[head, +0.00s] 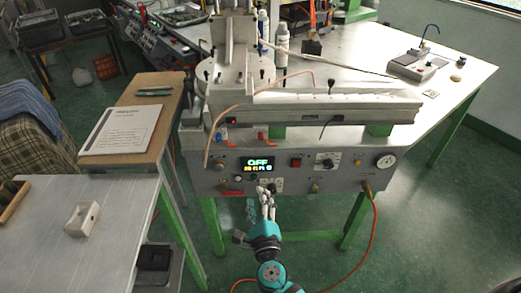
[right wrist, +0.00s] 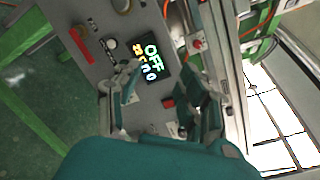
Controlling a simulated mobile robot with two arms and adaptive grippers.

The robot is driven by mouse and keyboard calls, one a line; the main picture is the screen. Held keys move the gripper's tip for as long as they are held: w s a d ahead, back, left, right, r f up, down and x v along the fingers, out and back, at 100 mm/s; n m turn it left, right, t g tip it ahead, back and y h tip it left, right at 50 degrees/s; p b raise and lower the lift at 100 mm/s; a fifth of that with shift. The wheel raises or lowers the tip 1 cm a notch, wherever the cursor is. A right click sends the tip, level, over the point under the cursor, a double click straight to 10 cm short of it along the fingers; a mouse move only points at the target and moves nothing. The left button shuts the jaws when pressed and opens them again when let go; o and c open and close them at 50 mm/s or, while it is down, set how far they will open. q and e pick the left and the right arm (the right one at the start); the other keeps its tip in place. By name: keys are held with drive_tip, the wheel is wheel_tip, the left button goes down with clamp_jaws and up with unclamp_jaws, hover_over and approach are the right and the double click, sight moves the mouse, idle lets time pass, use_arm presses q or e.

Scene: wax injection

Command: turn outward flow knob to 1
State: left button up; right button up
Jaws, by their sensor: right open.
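The machine's grey front panel (head: 215,180) carries a lit display (head: 258,164) reading OFF; the display (right wrist: 152,58) also shows in the right wrist view. Several small controls sit under and beside it, including a dial knob (head: 327,161) right of a red switch (head: 296,162). I cannot tell which one is the outward flow knob. My right gripper (head: 266,192) is in front of the panel, just below the display, partly covering the controls there. In the wrist view its fingers (right wrist: 162,88) are apart, with nothing held between them. My left gripper is not in view.
A pressure gauge (head: 386,160) is at the panel's right end, with an orange hose (head: 374,225) hanging below. A wooden side table with a paper sheet (head: 122,129) stands left. A grey table with a white block (head: 82,218) is at the front left.

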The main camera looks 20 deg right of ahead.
wheel_tip(320, 180, up, 7)
drive_tip(key=d+m+h+b, duration=0.1)
drive_tip(key=d+m+h, duration=0.1)
drive_tip(key=m, duration=0.7)
approach(261, 138)
drive_tip(key=x, duration=0.9)
drive_tip(key=shift+w+f+p, duration=0.1)
drive_tip(key=shift+w+p, duration=0.15)
drive_tip(key=shift+p, duration=0.05)
clamp_jaws()
